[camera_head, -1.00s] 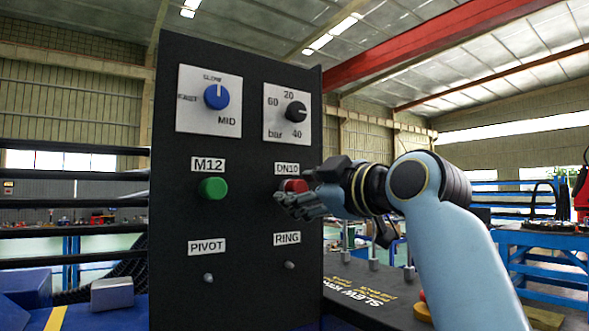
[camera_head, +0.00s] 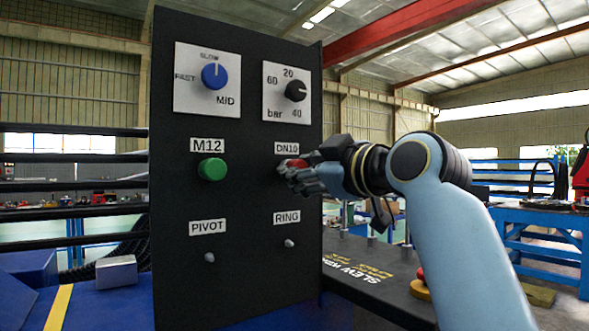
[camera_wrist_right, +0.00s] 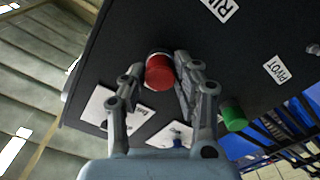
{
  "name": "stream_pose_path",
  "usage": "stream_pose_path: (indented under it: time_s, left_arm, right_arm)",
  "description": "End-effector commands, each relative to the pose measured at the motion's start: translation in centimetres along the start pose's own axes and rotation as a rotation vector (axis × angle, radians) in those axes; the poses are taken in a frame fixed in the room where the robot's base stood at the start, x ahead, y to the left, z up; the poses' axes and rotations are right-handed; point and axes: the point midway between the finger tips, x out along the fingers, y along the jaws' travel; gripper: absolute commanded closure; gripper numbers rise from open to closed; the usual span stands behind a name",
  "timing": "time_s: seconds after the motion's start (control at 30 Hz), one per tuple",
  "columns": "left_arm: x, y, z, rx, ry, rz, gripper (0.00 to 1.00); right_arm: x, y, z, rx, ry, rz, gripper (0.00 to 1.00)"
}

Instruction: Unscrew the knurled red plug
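The red plug (camera_head: 291,163) sits in the black panel under the DN10 label, partly hidden by my right gripper. In the right wrist view the red plug (camera_wrist_right: 159,73) shows its round end, with a dark collar and a pale ring behind it. My right gripper (camera_head: 296,178) is at the panel. In the wrist view its two fingers (camera_wrist_right: 157,76) stand one on each side of the plug. The finger on the right is very close to it, and a small gap shows at the left one. The fingers look open around it. My left gripper is not in view.
A green plug (camera_head: 211,169) under M12 sits to the left. A blue knob (camera_head: 214,75) and a black knob (camera_head: 296,90) are above. Two small pins (camera_head: 209,257) are below, by PIVOT and RING. A dark SLEW plate (camera_head: 370,272) lies right of the panel.

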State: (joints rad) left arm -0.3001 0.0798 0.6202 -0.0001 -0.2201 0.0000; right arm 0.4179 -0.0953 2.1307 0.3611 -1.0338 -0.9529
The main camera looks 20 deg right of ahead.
Motion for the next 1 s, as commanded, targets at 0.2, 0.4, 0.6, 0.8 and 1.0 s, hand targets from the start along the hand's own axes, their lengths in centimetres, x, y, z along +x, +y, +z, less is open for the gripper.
stream_pose_path:
  time_s: [0.2,0.4,0.6,0.8,1.0]
  left_arm:
    - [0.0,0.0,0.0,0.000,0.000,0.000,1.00]
    - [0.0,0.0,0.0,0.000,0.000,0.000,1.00]
    - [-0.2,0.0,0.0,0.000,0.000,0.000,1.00]
    - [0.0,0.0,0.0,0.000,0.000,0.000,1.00]
    - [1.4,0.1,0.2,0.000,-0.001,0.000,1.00]
  right_arm:
    - [0.0,0.0,0.0,0.000,0.000,0.000,1.00]
    - [0.0,0.0,-0.1,0.000,0.001,0.001,1.00]
    - [-0.2,0.1,-0.1,0.000,0.001,0.001,1.00]
    - [-0.2,0.0,0.0,-0.032,0.001,0.001,1.00]
    - [-0.2,-0.1,0.2,-0.332,0.001,0.002,1.00]
